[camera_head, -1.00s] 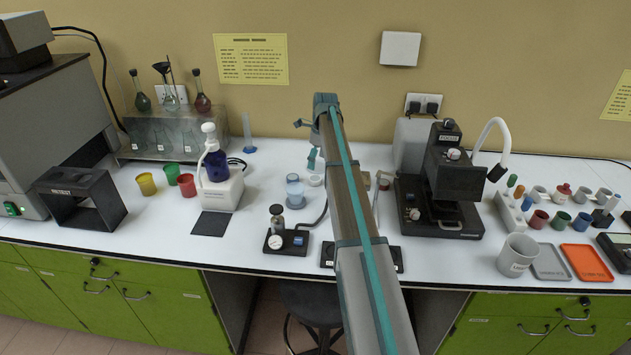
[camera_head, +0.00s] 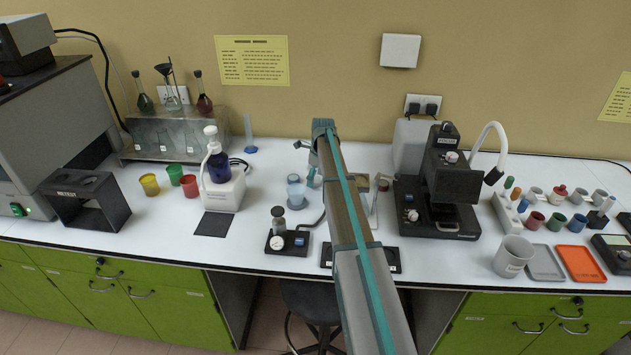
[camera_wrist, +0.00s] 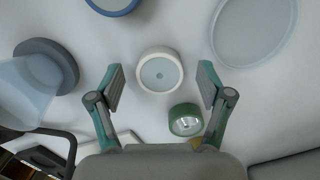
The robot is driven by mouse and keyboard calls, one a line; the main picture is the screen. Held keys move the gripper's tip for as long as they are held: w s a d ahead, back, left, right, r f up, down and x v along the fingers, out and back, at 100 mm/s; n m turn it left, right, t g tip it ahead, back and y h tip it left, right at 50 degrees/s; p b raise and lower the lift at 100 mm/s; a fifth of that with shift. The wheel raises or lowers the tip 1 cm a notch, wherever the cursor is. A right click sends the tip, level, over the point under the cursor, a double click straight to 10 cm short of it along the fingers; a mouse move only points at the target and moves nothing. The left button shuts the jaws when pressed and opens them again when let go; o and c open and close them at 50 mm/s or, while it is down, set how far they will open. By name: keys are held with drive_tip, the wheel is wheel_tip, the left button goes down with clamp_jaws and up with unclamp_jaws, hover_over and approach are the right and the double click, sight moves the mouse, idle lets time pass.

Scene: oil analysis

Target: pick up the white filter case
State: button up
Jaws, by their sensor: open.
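The white filter case (camera_wrist: 160,72) is a round white disc with a grey centre and a small hole. It lies on the white bench in the wrist view. My gripper (camera_wrist: 161,86) is open, with one teal-and-grey finger to the left of the case and one to the right. Both fingers look clear of the case. In the head view only a teal part of my gripper (camera_head: 311,177) shows beside my arm, low over the bench; the case cannot be made out there.
A small green round case (camera_wrist: 185,120) lies close below the white one, near the right finger. A large clear dish (camera_wrist: 253,32) is at the upper right. A grey round base (camera_wrist: 47,66) stands at the left. A blue-rimmed round vessel (camera_wrist: 112,4) is at the top.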

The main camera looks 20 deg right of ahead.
drive_tip(key=c, duration=1)
drive_tip(key=shift+r, duration=0.15)
